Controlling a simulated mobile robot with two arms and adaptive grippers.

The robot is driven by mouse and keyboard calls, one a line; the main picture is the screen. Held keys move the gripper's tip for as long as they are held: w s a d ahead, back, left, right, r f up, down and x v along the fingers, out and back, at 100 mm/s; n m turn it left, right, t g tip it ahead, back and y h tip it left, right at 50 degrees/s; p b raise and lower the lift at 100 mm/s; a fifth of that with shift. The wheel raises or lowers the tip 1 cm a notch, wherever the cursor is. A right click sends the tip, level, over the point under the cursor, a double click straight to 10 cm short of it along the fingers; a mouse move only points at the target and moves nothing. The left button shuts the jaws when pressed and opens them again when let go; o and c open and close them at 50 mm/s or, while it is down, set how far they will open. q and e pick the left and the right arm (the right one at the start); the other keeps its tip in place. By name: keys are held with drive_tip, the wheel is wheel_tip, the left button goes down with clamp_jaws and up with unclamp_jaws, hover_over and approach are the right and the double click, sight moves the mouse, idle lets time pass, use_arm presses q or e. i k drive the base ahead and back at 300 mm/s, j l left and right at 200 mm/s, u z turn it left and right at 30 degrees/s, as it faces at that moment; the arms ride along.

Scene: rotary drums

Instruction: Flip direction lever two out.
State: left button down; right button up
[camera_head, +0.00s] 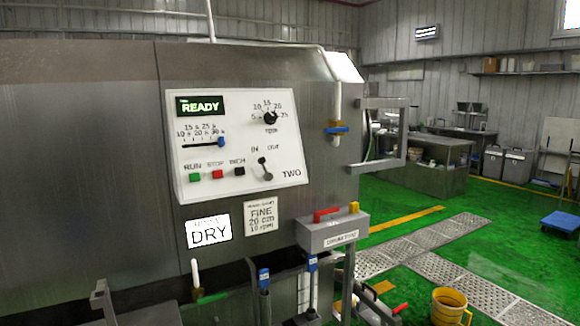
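The control panel marked TWO (240,185) is a white plate on the steel drum housing. Its direction lever (265,168) is a small dark lever at the lower right of the panel, below the labels IN and OUT. The lever's knob points up and slightly left, toward the IN side. A green display (200,106) on the panel reads READY. Neither of my grippers can be made out in the head view, and nothing touches the lever.
Near the lever are the green, red and black buttons (217,175), a blue-knobbed slider (221,142) and a black dial (270,118). A grey box with a red handle (327,214) juts out below right. A yellow bucket (449,307) stands on the green floor.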

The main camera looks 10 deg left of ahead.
sight(268, 176)
drive_tip(key=i+l+u, duration=0.1)
drive_tip(key=i+l, duration=0.15)
drive_tip(key=i, duration=0.2)
drive_tip(key=i+l, duration=0.25)
drive_tip(key=i, duration=0.2)
drive_tip(key=i+l+u, duration=0.15)
drive_tip(key=i+l, duration=0.15)
drive_tip(key=i, duration=0.15)
drive_tip(key=i+j, duration=0.15)
drive_tip(key=i, duration=0.5)
